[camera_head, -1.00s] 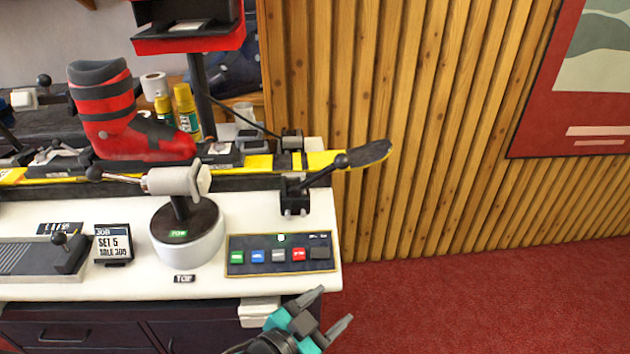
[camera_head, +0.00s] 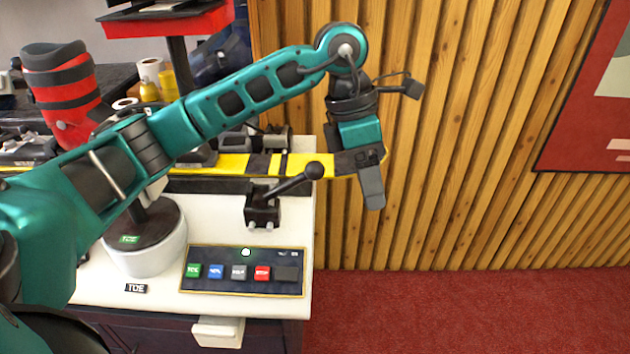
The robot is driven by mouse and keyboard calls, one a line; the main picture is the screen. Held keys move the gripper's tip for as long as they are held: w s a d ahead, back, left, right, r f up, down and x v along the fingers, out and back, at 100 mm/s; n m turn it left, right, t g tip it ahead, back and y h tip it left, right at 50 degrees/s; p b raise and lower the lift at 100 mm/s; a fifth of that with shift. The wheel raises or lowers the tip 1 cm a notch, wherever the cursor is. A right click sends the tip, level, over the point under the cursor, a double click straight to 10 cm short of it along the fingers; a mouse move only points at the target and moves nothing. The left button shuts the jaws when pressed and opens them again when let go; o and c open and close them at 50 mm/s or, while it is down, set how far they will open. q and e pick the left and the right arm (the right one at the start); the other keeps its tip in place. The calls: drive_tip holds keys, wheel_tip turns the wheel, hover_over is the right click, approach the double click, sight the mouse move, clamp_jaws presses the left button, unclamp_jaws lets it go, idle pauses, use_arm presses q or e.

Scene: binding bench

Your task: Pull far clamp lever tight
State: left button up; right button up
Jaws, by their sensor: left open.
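A black clamp (camera_head: 262,209) sits at the right end of the bench, in front of the yellow ski (camera_head: 232,163). Its lever (camera_head: 292,184) slants up to the right and ends in a round black knob (camera_head: 314,171). My left gripper (camera_head: 371,186) is open and points down, to the right of the knob, by the ski's tip. Its fingers overlap each other in this view, and no contact with the lever shows. My left arm crosses the picture and hides part of the ski and the boot. My right gripper is out of view.
A button panel (camera_head: 244,271) lies on the white bench top (camera_head: 222,222) in front of the clamp. A round grey pedestal (camera_head: 146,250) stands left of it. A red boot (camera_head: 62,92) stands at the back left. The ribbed wooden wall (camera_head: 450,150) rises behind my gripper.

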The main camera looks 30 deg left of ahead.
sight(316, 167)
use_arm(q)
drive_tip(key=w+a+r+n+t+y, duration=0.15)
drive_tip(key=a+r+y, duration=0.35)
drive_tip(key=a, duration=0.5)
drive_tip(key=b+x, duration=0.1)
drive_tip(key=x, duration=0.5)
drive_tip(key=b+x, duration=0.1)
drive_tip(key=x, duration=0.5)
drive_tip(key=shift+w+a+f, duration=0.1)
drive_tip(key=shift+w+f, duration=0.1)
drive_tip(key=shift+w, duration=0.05)
clamp_jaws()
